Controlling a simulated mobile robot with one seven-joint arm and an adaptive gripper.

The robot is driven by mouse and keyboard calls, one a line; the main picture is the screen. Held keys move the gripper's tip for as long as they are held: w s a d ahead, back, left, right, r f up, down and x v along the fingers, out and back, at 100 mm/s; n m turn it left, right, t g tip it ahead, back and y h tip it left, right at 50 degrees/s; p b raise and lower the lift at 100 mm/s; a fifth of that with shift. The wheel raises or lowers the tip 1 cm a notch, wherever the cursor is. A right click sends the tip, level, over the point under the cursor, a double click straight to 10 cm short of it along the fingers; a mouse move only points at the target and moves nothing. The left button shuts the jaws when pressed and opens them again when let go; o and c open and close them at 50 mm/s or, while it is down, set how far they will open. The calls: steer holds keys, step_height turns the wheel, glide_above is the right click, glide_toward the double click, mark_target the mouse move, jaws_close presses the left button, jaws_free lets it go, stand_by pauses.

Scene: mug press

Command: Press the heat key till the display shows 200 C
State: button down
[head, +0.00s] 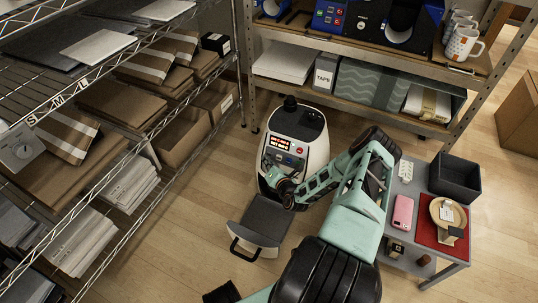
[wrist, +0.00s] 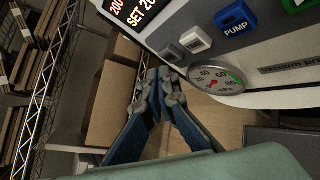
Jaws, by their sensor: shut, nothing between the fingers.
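The white and black press (head: 316,150) stands on the floor in the head view, with a lit display (head: 295,144) on its face. In the wrist view the display (wrist: 130,14) is cut off by the top edge; "200" and "SET 20" are readable. Below it are a grey key (wrist: 172,53) and a pale key (wrist: 195,40), whose labels I cannot read surely. A blue key (wrist: 235,16) reads PUMP. I cannot tell which is the heat key. My gripper (wrist: 166,80) is shut and empty, its tips just below the grey key; contact is not visible.
A round kPa gauge (wrist: 217,79) is right of my fingertips. A dark tray with a handle (head: 262,222) juts from the press's front. A wire rack (head: 150,125) stands left, shelving (head: 345,100) behind, and a small grey table (head: 402,240) right.

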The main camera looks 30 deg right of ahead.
steer(key=s+a+p, duration=0.1)
steer(key=a, duration=0.1)
steer(key=s+a+r+p, duration=0.1)
steer(key=s+p, duration=0.1)
steer(key=shift+a, duration=0.4)
stand_by(0.5)
